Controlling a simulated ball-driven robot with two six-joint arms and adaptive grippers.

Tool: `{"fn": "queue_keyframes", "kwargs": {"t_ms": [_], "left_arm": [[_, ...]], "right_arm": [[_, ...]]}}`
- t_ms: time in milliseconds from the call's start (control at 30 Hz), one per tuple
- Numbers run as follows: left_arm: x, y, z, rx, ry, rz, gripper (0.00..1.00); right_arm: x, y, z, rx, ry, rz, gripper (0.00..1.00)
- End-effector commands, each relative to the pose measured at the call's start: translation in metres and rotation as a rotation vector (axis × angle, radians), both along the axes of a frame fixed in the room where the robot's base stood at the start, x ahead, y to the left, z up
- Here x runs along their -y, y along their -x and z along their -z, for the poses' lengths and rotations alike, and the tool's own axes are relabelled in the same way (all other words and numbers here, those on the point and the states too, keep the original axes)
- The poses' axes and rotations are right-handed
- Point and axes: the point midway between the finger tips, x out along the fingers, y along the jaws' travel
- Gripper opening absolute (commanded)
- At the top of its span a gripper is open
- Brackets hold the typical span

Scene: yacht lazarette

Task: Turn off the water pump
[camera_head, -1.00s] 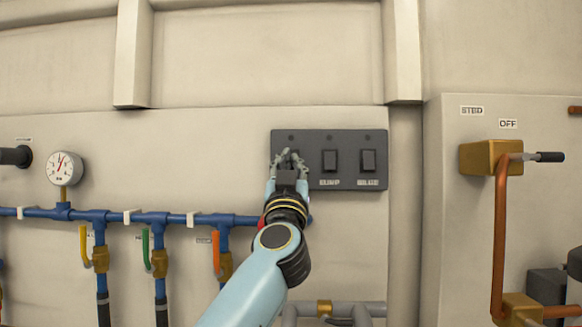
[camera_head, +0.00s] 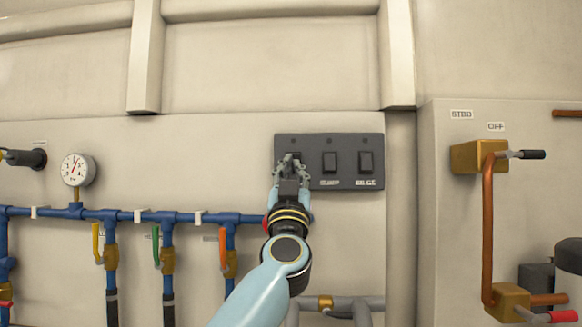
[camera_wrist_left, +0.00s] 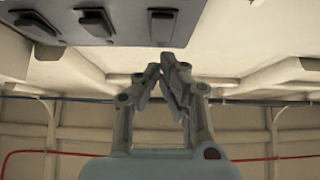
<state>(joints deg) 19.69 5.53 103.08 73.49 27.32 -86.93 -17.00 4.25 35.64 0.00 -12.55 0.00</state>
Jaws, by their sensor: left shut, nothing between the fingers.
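A dark switch panel (camera_head: 345,143) with three rocker switches is on the wall in the head view. The middle switch (camera_head: 330,161) and the right switch (camera_head: 365,161), labelled BILGE, show clearly. The left switch is mostly hidden behind my left gripper (camera_head: 291,163), as is its label. The gripper is shut and empty, with its fingertips at the left switch; I cannot tell whether they touch it. In the left wrist view the shut fingers (camera_wrist_left: 167,68) point toward the wall, and the panel (camera_wrist_left: 125,15) shows at the top. My right gripper is not in view.
Blue pipes (camera_head: 120,214) with yellow, green and orange valve handles run low on the left under a pressure gauge (camera_head: 77,170). A brass valve (camera_head: 478,156) with a lever and copper pipe is at the right. Grey pipes (camera_head: 345,306) run below the panel.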

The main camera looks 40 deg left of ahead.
Motion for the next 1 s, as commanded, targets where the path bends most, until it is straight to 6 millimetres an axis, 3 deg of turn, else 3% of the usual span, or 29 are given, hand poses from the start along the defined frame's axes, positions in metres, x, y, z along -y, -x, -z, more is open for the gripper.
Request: {"fn": "queue_keyframes", "kwargs": {"t_ms": [233,500,600,1000], "left_arm": [[0.008,0.012,0.026,-0.002,0.002,0.001,0.0],[0.021,0.033,0.064,-0.003,0.003,0.001,0.0],[0.025,0.04,0.076,-0.002,0.002,0.001,0.0],[0.03,0.047,0.085,0.0,0.001,0.001,0.0]], "right_arm": [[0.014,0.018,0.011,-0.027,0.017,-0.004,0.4],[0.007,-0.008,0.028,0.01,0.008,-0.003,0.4],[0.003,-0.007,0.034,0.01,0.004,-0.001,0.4],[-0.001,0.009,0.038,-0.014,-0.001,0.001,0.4]]}}
